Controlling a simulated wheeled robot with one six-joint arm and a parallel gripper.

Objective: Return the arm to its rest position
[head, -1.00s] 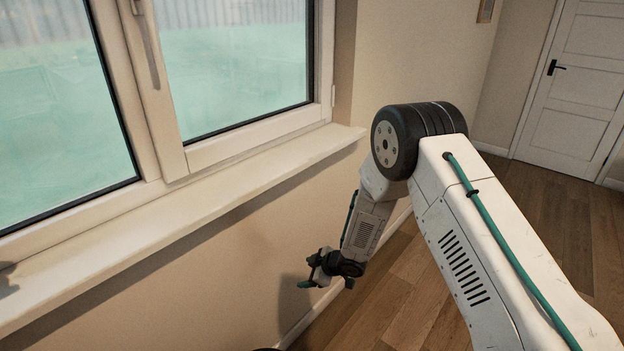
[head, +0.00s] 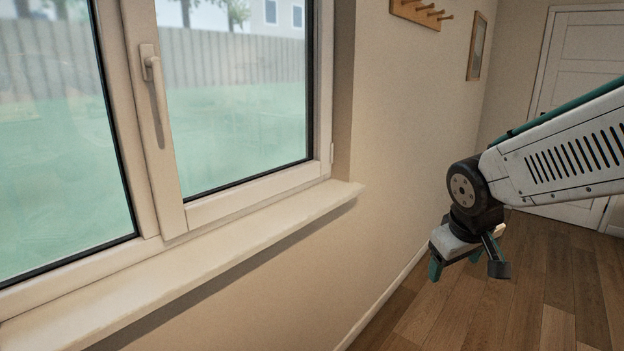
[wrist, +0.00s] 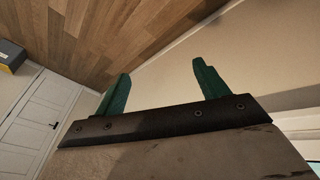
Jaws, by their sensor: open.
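My gripper (head: 468,268) hangs at the end of my arm on the right of the head view, over the wooden floor and to the right of the window wall. Its fingers point downward. In the wrist view its two green fingers (wrist: 160,85) stand well apart with nothing between them. The gripper is open and empty, and it touches nothing that I can see.
The window sill (head: 200,255) runs along the wall on the left, below a closed window (head: 235,100). A peg rack (head: 420,14) and a framed picture (head: 477,46) hang on the wall. A white door (head: 580,60) is at the back.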

